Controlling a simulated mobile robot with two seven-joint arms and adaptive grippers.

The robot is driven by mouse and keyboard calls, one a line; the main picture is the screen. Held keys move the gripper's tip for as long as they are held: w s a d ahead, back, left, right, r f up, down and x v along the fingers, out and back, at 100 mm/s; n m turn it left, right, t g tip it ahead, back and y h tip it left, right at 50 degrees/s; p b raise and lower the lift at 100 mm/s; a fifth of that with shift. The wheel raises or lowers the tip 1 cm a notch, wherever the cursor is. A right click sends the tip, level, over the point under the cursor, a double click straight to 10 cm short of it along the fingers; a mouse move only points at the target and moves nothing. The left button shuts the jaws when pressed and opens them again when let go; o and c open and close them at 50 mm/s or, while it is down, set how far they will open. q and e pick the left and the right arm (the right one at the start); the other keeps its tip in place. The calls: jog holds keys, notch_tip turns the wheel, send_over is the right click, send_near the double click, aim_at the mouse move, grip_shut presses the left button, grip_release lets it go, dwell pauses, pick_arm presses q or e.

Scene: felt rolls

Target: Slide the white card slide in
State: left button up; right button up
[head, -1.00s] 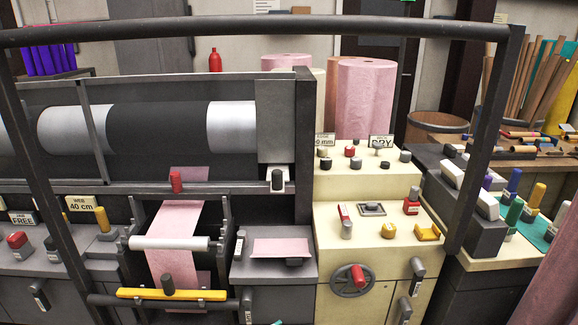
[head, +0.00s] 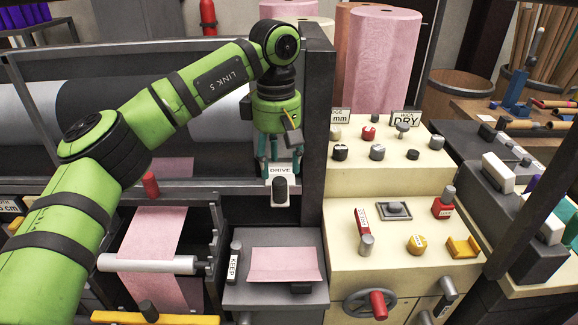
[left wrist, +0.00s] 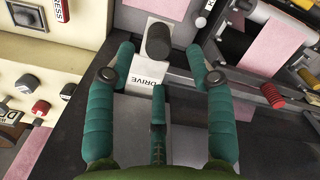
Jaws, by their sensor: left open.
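A white plate marked DRIVE (head: 279,171) carries a dark knob (head: 280,190) on the grey machine's front. In the left wrist view the white plate (left wrist: 147,72) and dark knob (left wrist: 158,40) lie between and just beyond my spread fingers. My left gripper (head: 279,158), with teal fingers, is open above the plate in the head view. It is empty in the left wrist view (left wrist: 160,62). Contact with the plate cannot be told. White blocks (head: 497,172) stand on dark housings at the right. Which white part is the card slide is not certain. My right gripper is out of view.
A grey shelf (head: 300,238) with a pink sheet (head: 283,264) and a KEEP lever (head: 235,263) is below. The cream console (head: 385,185) with several knobs stands to the right. A red knob (head: 150,184) is to the left, and a dark post (head: 316,130) stands beside my gripper.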

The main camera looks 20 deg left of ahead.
aim_at(279, 180)
pick_arm(q)
jog(key=shift+w+f, duration=0.2)
jog(key=shift+w, duration=0.4)
jog(key=shift+w+f, duration=0.1)
jog(key=shift+f, duration=0.3)
jog(key=shift+s+f+p, duration=0.55)
jog(key=shift+s+f, duration=0.15)
jog(key=shift+f, duration=0.25)
notch_tip(279, 180, down, 3)
jog(key=shift+w+f+p, duration=0.1)
jog(key=shift+p, duration=0.3)
jog(key=shift+w+f, duration=0.1)
jog(key=shift+f, duration=0.15)
grip_shut()
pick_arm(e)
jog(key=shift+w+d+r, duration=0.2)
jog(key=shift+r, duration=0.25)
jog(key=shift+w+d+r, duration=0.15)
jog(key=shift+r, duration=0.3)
